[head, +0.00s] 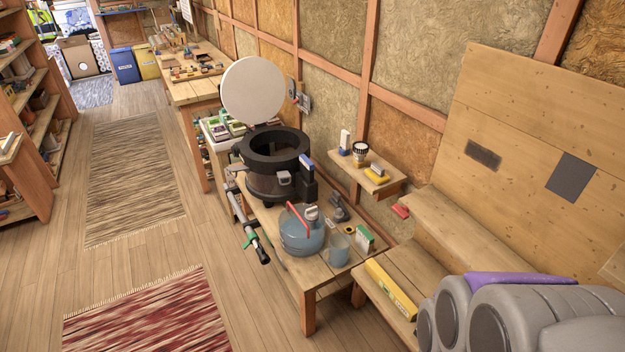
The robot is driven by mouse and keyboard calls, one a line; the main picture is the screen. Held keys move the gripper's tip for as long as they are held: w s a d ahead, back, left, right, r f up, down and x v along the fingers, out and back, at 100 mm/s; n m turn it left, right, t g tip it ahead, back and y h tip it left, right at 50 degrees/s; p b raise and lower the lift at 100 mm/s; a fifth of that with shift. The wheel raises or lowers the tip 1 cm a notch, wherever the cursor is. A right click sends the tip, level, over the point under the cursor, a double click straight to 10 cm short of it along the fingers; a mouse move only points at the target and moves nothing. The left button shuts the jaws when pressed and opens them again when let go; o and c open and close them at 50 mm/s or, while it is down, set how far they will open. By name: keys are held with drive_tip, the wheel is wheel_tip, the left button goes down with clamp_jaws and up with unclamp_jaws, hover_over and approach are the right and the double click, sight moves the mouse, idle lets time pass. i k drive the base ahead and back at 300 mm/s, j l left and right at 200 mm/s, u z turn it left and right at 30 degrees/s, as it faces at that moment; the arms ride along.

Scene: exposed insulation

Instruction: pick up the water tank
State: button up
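The thing that best fits the water tank is a rounded blue-grey container (301,236) with a red handle on top and a white cap. It stands upright near the front of a low wooden table (318,272). A blue-grey cup (339,249) stands close to its right. A large dark round vessel (273,165) with a raised pale round lid (253,90) stands behind it. I cannot make out my gripper in the head view, and nothing is seen holding the container.
A green-and-white box (364,238) stands right of the cup. A black-and-green tool (256,240) sticks out along the table's left side. A small wall shelf (365,172) and wooden bench (405,270) are on the right. Open floor (215,262) and a red rug (150,318) lie left.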

sight(302, 226)
drive_tip(key=i+j+u, duration=0.4)
drive_tip(key=j, duration=0.25)
drive_tip(key=i+j+u, duration=0.85)
drive_tip(key=j, duration=0.15)
drive_tip(key=i+j+u, duration=0.25)
drive_tip(key=i+u, duration=0.15)
drive_tip(key=i+z, duration=0.25)
drive_tip(key=i, duration=0.65)
drive_tip(key=i+z, duration=0.25)
drive_tip(key=i, duration=0.65)
drive_tip(key=i+j+z, duration=0.1)
drive_tip(key=i+z, duration=0.3)
drive_tip(key=i+j+z, duration=0.8)
drive_tip(key=i+z, duration=0.2)
drive_tip(key=z, duration=0.25)
drive_tip(key=i+j+z, duration=0.2)
drive_tip(key=z, duration=0.25)
drive_tip(key=i+j+z, duration=0.15)
drive_tip(key=z, duration=0.3)
drive_tip(key=i+j+z, duration=0.1)
drive_tip(key=j+z, duration=0.2)
drive_tip(key=z, duration=0.15)
drive_tip(key=i+j+z, duration=0.1)
drive_tip(key=j+z, duration=0.2)
drive_tip(key=z, duration=0.15)
drive_tip(key=j+z, duration=0.3)
drive_tip(key=z, duration=1.2)
